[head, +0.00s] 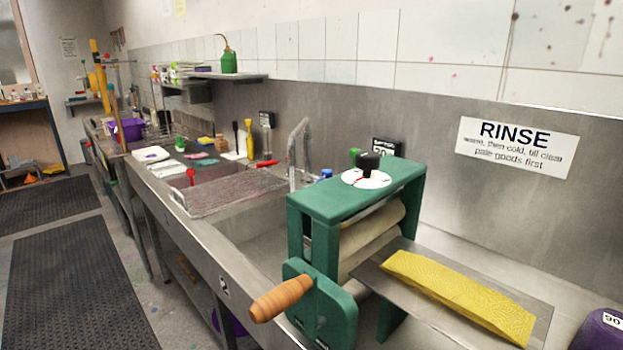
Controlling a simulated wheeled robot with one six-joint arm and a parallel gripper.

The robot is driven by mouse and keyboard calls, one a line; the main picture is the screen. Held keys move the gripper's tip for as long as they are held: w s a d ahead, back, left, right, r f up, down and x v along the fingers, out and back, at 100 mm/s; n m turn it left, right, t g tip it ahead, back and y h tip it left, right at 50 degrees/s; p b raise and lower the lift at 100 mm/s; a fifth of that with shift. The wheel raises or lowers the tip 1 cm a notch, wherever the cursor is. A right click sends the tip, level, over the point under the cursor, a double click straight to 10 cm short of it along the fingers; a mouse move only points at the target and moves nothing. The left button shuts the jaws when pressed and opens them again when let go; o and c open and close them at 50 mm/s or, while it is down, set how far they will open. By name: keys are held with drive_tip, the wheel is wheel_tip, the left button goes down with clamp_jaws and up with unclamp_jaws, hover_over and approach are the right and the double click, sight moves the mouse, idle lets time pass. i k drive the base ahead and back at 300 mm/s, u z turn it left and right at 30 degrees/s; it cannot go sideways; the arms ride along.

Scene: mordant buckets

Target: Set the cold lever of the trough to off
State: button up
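The steel trough (212,262) runs along the wall from the middle of the head view towards the far left. A grey gooseneck tap (293,150) stands at its back edge. A small blue part (326,173), which looks like the cold lever, shows to the right of the tap. It is partly hidden behind the green mangle, so I cannot tell its setting. A red lever-like part (267,163) sticks out to the left of the tap. My gripper is not in view.
The green mangle (356,190) with a wooden crank handle (281,298) stands in front of the tap's right side. Yellow cloth (460,295) lies on its tray. A mesh rack (232,190) covers part of the trough. Dark mats (80,290) cover open floor at left.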

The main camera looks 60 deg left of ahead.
sight(325, 173)
drive_tip(key=u, duration=3.45)
drive_tip(key=i, duration=2)
drive_tip(key=z, duration=1.85)
